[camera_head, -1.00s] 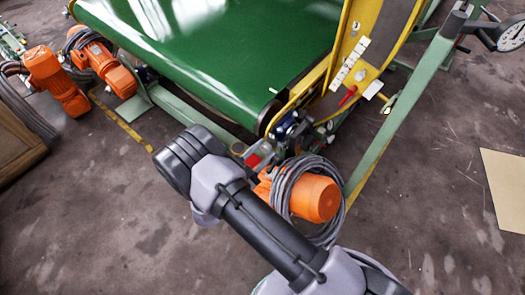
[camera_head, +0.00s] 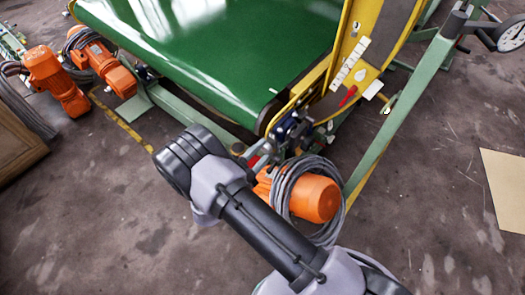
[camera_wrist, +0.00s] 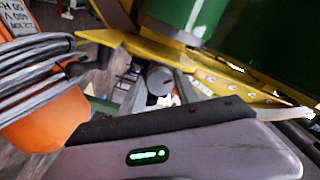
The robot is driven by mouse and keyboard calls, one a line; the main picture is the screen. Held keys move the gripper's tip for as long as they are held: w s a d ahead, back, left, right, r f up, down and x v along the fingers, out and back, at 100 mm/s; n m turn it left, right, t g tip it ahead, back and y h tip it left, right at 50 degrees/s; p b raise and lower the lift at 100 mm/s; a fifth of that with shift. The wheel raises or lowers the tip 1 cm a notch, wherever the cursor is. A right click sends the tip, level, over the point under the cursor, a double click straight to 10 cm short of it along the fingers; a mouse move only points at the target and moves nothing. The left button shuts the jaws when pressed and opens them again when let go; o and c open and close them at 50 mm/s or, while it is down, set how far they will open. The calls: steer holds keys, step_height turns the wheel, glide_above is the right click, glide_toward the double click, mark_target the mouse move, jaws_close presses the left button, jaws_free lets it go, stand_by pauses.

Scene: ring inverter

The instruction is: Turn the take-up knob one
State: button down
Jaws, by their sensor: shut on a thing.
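The take-up knob looks like a grey, round-faced piece (camera_wrist: 159,80) in the middle of the wrist view, in front of the yellow frame. My gripper (camera_wrist: 163,88) is shut on it, with a finger on either side. In the head view my gripper (camera_head: 274,143) is at the near corner of the green belt (camera_head: 210,55), beside the blue tensioner part (camera_head: 288,126). There the knob is too small and too covered by my wrist to make out.
An orange motor (camera_head: 316,198) with coiled grey cable (camera_head: 289,190) sits just right of my wrist. A yellow side plate (camera_head: 372,45) and a green frame leg (camera_head: 400,112) stand beyond.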

steer(key=c, duration=0.9)
jaws_free()
steer(key=p+v, duration=0.4)
steer(key=v, duration=1.3)
steer(key=shift+s+a+f, duration=0.1)
steer(key=shift+s+a, duration=0.05)
steer(key=shift+s, duration=0.05)
steer(key=shift+a, duration=0.1)
